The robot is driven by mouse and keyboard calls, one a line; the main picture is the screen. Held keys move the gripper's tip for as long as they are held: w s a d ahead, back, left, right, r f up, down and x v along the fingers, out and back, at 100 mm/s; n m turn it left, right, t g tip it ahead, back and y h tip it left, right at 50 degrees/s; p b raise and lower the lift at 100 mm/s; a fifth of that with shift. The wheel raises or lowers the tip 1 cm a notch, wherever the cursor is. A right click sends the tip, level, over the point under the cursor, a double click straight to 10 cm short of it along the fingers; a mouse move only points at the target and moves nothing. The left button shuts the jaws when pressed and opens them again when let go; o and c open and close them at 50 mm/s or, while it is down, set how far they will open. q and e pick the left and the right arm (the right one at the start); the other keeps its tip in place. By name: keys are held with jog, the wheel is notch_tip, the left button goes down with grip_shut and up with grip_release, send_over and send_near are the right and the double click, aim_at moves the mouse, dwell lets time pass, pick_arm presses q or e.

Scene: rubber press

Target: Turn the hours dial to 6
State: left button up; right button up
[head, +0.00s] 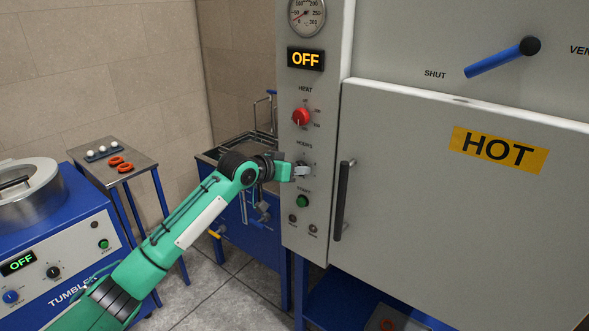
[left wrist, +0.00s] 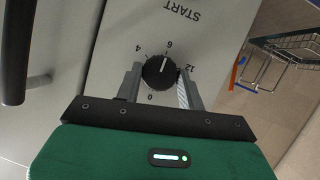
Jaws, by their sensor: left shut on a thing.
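The hours dial (left wrist: 158,72) is a round black knob on the grey oven's control panel. In the left wrist view, its white pointer line points at or very near the 6 mark, with 4 and 12 to either side and 0 on the opposite side. My left gripper (left wrist: 160,84) has one finger on each side of the knob and is shut on it. In the head view, my left gripper (head: 301,172) covers most of the dial, below the HOURS label. My right gripper is in neither view.
The red heat knob (head: 301,117) is above the gripper and the green START button (head: 303,201) below it. A black door handle (head: 342,200) stands close on the right. The OFF display (head: 305,58) is lit. A blue tumbler (head: 70,265) stands at left.

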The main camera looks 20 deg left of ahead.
pick_arm(q)
jog(key=o, duration=1)
jog(key=shift+f, duration=0.1)
jog(key=b+v, duration=0.2)
jog(key=v, duration=1.2)
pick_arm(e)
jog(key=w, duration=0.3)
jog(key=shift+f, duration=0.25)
pick_arm(q)
jog(key=shift+w, duration=0.1)
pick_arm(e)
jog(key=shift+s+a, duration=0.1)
